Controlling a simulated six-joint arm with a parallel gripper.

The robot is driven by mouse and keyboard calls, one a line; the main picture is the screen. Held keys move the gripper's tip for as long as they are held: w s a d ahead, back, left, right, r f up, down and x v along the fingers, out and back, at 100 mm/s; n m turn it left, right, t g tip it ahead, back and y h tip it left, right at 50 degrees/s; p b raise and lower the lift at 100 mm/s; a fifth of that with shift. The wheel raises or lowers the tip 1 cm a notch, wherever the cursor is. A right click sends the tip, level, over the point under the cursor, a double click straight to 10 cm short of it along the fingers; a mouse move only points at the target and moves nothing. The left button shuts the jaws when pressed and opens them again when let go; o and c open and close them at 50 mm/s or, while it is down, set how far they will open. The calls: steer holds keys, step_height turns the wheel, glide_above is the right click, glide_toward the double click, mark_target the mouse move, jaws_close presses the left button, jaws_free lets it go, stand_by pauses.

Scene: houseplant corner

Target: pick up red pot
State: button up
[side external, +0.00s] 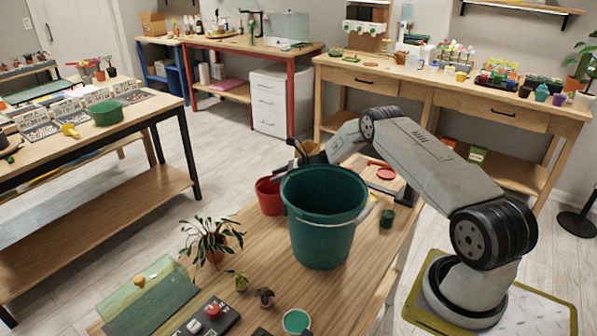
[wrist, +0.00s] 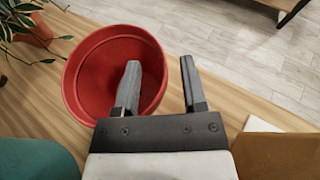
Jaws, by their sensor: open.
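The red pot (side external: 268,197) stands on the wooden table in the side view, partly hidden behind a large green bucket. In the wrist view the red pot (wrist: 93,72) is upright, empty and seen from above, left of centre. My gripper (wrist: 160,75) is open. Its left finger overlaps the inside of the pot, and its right finger appears over the table outside the pot. The pot's right rim lies between the fingers in the picture; I cannot tell the height gap. In the side view my gripper (side external: 294,150) is behind the bucket rim, above and right of the pot.
The green bucket (side external: 322,230) stands close in front of the pot; its edge shows in the wrist view (wrist: 35,160). A potted plant (side external: 212,240) stands at left. A tan object (wrist: 275,155) is at the lower right. A small green pot (side external: 387,218) stands right of the bucket.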

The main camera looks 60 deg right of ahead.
steer(key=shift+c, duration=0.2)
jaws_close()
steer(key=shift+s+f, duration=0.1)
steer(key=shift+f, duration=0.05)
stand_by(1.2)
